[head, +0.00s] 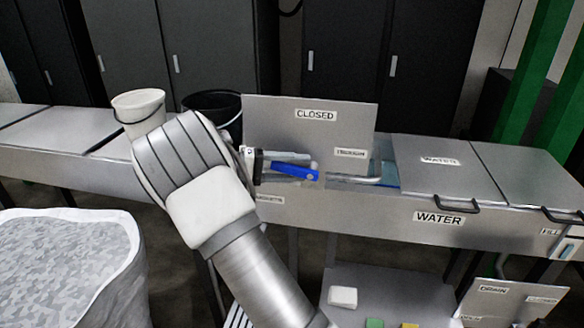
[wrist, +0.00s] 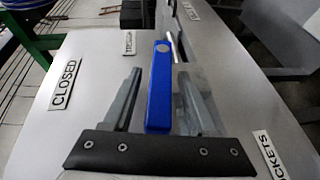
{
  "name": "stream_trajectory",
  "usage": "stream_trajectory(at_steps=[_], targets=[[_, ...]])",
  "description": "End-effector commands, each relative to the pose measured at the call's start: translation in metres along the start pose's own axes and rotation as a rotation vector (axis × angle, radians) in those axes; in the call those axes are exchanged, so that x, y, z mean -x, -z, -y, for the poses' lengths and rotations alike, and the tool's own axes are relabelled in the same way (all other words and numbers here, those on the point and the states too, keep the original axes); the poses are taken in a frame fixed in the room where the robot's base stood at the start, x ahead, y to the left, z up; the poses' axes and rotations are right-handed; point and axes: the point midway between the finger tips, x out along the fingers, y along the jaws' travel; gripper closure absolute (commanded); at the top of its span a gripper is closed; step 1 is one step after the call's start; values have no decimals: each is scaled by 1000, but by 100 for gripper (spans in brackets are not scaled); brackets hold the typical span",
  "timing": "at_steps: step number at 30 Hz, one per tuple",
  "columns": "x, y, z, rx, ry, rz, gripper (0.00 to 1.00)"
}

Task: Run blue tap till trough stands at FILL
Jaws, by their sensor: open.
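The blue tap handle (head: 297,174) is a flat blue lever beside the upright CLOSED panel. In the wrist view the blue handle (wrist: 159,90) lies lengthwise between the two fingers of my gripper (wrist: 160,78), with gaps visible on both sides. My gripper (head: 285,164) is open around it. A pale spout (head: 365,180) reaches over the uncovered part of the trough (head: 437,219), where bluish water or lining shows. A FILL label (head: 551,232) is at the trough's right end above a small gauge (head: 568,247); its level is too small to read.
The CLOSED panel (head: 345,118) stands just behind my gripper. A white bucket (head: 139,110) and a black bucket (head: 212,101) stand to the left. A DRAIN panel (head: 493,290) is low at right.

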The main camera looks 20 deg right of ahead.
Motion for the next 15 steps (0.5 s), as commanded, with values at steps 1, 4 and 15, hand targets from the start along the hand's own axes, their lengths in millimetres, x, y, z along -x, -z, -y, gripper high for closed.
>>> stream_trajectory(at_steps=[1, 4, 15], targets=[[1, 0, 0, -1, 1, -1, 43], [9, 0, 0, -1, 1, -2, 43], [90, 0, 1, -2, 1, -5, 43]])
